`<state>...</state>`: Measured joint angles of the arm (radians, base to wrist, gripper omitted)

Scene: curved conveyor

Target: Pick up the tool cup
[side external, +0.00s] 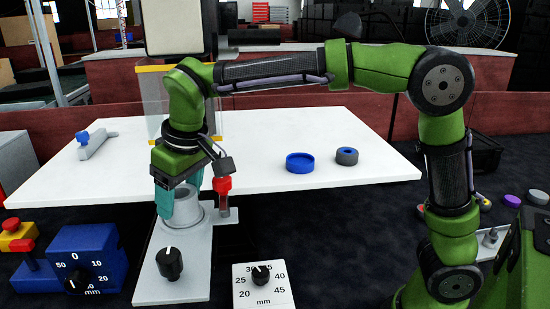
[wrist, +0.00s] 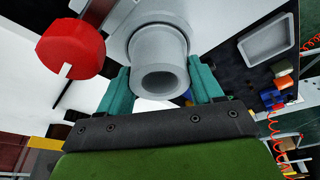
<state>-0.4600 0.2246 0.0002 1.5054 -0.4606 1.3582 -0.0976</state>
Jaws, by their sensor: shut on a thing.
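The grey, hollow, round cup (side external: 187,214), which I take to be the tool cup, stands on a light grey plate (side external: 206,262) at the front edge of the white table. It also shows in the wrist view (wrist: 159,75), with its open end facing the camera. My gripper (side external: 181,196) reaches down over it with teal fingers. In the wrist view my gripper (wrist: 160,82) has one finger on each side of the cup, shut on it. The cup appears upright and still at plate level; whether its base touches the plate is hard to tell.
A red-topped post (side external: 222,186) stands close beside the cup. A black knob (side external: 169,263) sits on the plate's front. Blue (side external: 84,257) and white (side external: 264,285) dial boxes flank it. A blue ring (side external: 300,162) and dark ring (side external: 347,156) lie on the table.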

